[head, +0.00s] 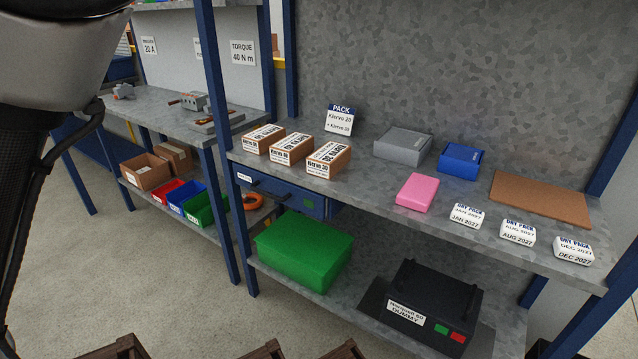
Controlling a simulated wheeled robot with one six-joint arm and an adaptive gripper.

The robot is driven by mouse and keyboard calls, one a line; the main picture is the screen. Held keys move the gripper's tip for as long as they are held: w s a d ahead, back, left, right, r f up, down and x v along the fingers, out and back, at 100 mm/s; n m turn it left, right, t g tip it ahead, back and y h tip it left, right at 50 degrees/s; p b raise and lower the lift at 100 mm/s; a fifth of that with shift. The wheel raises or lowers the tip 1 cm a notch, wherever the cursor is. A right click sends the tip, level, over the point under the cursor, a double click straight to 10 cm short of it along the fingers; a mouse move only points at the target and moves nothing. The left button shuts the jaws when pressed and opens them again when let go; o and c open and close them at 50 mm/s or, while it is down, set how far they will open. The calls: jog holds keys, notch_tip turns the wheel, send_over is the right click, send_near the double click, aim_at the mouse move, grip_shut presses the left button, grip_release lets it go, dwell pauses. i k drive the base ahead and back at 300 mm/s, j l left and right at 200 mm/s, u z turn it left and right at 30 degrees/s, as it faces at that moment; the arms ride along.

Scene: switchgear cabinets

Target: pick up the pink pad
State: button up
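The pink pad (417,192) lies flat on the grey metal worktop (375,206) of the right-hand bench, near its front edge. It is a small rectangular block and nothing covers it. A grey box stands behind it and white dry packs lie to its right, apart from it. Part of my own arm shows large at the upper left. My gripper is not in view.
Labelled cartons (328,158), a grey box (403,146), a blue box (461,160), a brown board (540,198) and dry packs (518,233) share the worktop. A blue post (217,130) rises at its left. Wooden pieces (265,351) stand at the bottom edge.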

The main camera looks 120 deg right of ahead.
aim_at(417, 193)
jog(key=z, duration=5.15)
jog(key=i, duration=0.05)
